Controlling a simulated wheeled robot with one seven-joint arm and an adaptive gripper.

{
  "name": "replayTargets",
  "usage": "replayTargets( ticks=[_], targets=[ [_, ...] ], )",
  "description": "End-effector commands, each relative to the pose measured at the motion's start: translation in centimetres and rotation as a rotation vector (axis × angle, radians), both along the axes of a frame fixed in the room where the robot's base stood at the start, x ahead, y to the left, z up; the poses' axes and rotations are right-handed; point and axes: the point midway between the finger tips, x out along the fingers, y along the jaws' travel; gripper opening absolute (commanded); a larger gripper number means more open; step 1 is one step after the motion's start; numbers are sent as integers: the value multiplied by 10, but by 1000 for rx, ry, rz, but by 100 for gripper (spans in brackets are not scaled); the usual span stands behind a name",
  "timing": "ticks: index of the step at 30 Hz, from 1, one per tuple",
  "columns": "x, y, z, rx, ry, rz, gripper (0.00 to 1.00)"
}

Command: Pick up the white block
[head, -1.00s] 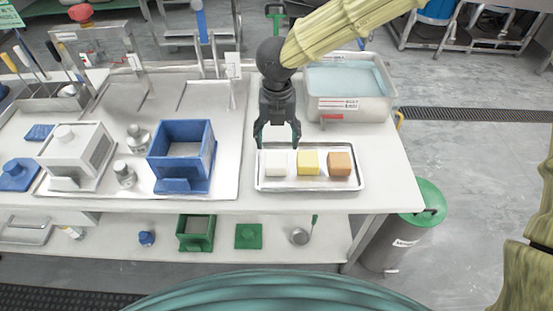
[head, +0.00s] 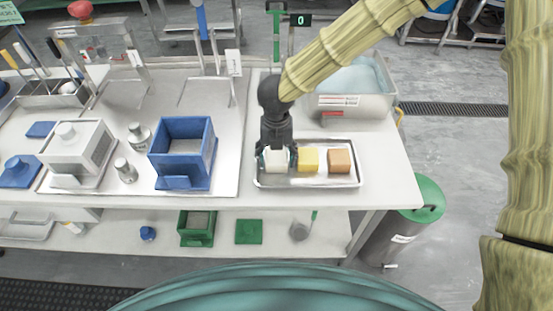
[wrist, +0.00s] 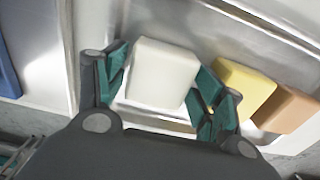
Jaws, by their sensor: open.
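The white block (head: 276,161) sits at the left end of a metal tray (head: 305,185). In the wrist view the white block (wrist: 162,74) lies between the two green-padded fingers of my gripper (wrist: 158,98). In the head view my gripper (head: 276,160) points down over the block, with a finger on either side. The jaws are open and the block rests in the tray. The gripper hides part of the block's top in the head view.
A yellow block (head: 308,160) stands close to the right of the white one, near my right finger, with an orange-brown block (head: 339,161) beyond. A blue open box (head: 182,152) stands left of the tray. A grey bin (head: 352,106) of bluish contents stands behind.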

Motion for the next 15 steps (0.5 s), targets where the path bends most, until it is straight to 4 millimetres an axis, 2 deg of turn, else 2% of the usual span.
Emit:
replayTargets(
  ticks=[2, 6, 9, 15],
  targets=[
    [0, 0, 0, 0, 0, 0, 69],
    [0, 0, 0, 0, 0, 0, 43],
    [0, 0, 0, 0, 0, 0, 30],
    [0, 0, 1, 0, 0, 1, 30]
  ],
)
